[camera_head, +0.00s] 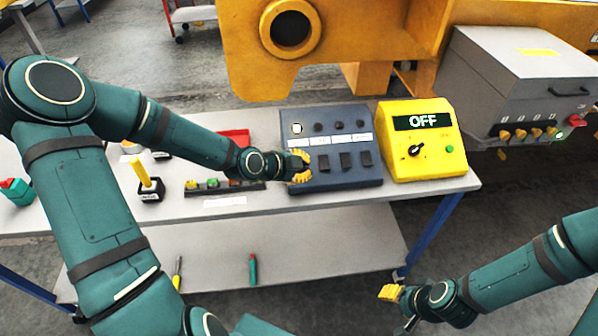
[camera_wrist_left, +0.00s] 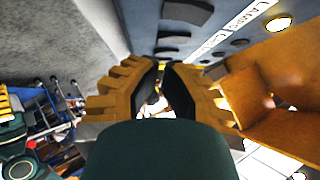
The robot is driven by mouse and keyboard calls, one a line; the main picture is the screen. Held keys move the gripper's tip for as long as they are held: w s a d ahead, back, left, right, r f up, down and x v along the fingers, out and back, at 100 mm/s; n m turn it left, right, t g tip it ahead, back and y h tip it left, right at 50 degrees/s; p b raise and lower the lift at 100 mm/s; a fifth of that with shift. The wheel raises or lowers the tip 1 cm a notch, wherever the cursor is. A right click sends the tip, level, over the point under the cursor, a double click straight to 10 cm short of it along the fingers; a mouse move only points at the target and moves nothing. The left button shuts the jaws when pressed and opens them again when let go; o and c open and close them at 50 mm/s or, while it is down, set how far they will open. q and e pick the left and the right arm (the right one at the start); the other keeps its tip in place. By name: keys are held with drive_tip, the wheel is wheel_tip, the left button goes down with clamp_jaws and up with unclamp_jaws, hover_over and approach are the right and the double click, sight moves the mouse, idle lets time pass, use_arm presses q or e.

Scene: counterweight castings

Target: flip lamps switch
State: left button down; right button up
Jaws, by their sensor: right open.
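The dark blue switch panel (camera_head: 345,183) stands on the bench, with three black rockers visible below its white labels and a row of round lamps or buttons above, the leftmost one (camera_head: 297,128) pale and lit. In the left wrist view, the panel (camera_wrist_left: 140,20) shows the word LAMPS beside a black rocker (camera_wrist_left: 188,12) and a bright round lamp (camera_wrist_left: 279,24). My left gripper (camera_head: 304,167) is at the panel's lower left, covering that area; its fingertips look close together, with nothing seen held. Contact is unclear. My right gripper (camera_head: 394,308) is open and empty, low in front of the bench.
A yellow box (camera_head: 440,165) reading OFF, with a black knob and green button, stands right of the panel. A grey box (camera_head: 520,75) and large yellow casting (camera_head: 350,40) are behind. A black-based yellow lever (camera_head: 148,185) and red tray (camera_head: 236,137) lie left.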

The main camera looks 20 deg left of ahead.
use_arm(q)
drive_tip(key=p+v, duration=0.4)
drive_tip(key=v, duration=0.6)
drive_tip(key=shift+s, duration=0.15)
use_arm(e)
drive_tip(key=shift+s+d+r, duration=0.1)
drive_tip(key=shift+s+r, duration=0.05)
drive_tip(key=shift+r, duration=1.05)
drive_tip(key=shift+s+r, duration=0.15)
drive_tip(key=shift+r, duration=1)
use_arm(q)
drive_tip(key=shift+d, duration=0.15)
drive_tip(key=s+d+f+n+g+b, duration=0.2)
drive_tip(key=d+f+n, duration=0.3)
drive_tip(key=f, duration=0.3)
drive_tip(key=s+d+f+n+g+y+b, duration=0.1)
drive_tip(key=s+d+f+n+g+b, duration=0.2)
drive_tip(key=f, duration=0.6)
drive_tip(key=s+d+f+n+g+b, duration=0.2)
drive_tip(key=s+d+f+n, duration=0.4)
drive_tip(key=d+f+n, duration=0.1)
wheel_tip(320, 180, down, 3)
drive_tip(key=shift+d+r+n+b, duration=0.25)
drive_tip(key=shift+n+b, duration=0.1)
drive_tip(key=shift+n, duration=0.45)
use_arm(e)
wheel_tip(320, 180, down, 9)
drive_tip(key=shift+s+a+r, duration=0.2)
drive_tip(key=shift+a, duration=0.05)
